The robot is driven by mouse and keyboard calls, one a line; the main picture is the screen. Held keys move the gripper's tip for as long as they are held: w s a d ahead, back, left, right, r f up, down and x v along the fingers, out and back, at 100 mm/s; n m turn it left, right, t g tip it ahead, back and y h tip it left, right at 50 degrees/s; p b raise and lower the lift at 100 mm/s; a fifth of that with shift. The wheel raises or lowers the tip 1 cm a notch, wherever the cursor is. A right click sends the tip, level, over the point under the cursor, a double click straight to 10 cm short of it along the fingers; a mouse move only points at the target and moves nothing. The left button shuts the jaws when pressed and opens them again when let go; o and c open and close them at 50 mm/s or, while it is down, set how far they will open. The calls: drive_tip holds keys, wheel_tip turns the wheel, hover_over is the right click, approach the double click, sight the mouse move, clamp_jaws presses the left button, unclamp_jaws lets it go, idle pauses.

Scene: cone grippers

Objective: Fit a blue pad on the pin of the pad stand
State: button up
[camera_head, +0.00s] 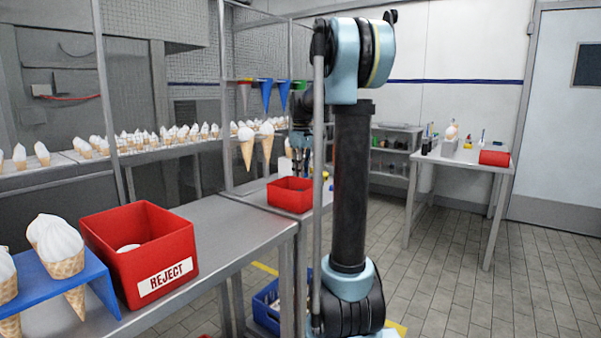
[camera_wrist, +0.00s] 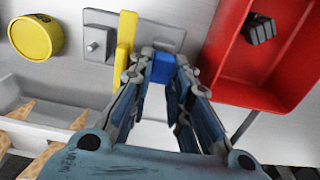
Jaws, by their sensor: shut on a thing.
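In the wrist view my gripper (camera_wrist: 163,68) is shut on a blue pad (camera_wrist: 161,73), which shows between the fingertips. Just beyond it is a grey plate (camera_wrist: 150,27), which looks like the pad stand. A small grey block with a stub (camera_wrist: 97,45), perhaps the pin, stands on its left part. An upright yellow piece (camera_wrist: 124,48) stands between that block and my gripper. I cannot tell whether the pad touches the stand; my fingertips cover its near right part. In the head view my gripper is small and partly hidden by a post, above the far bench.
A red bin (camera_wrist: 222,75) with a dark grey piece (camera_wrist: 260,29) in it lies right of my gripper. A yellow round tin (camera_wrist: 34,40) is at the far left. A pale tray (camera_wrist: 55,98) with cones is near left.

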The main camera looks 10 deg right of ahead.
drive_tip(key=shift+f, duration=0.65)
idle(0.8)
drive_tip(key=o, duration=0.9)
drive_tip(key=shift+c, duration=0.2)
drive_tip(key=shift+r, duration=0.1)
drive_tip(key=shift+o, duration=0.9)
drive_tip(key=shift+r, duration=2.4)
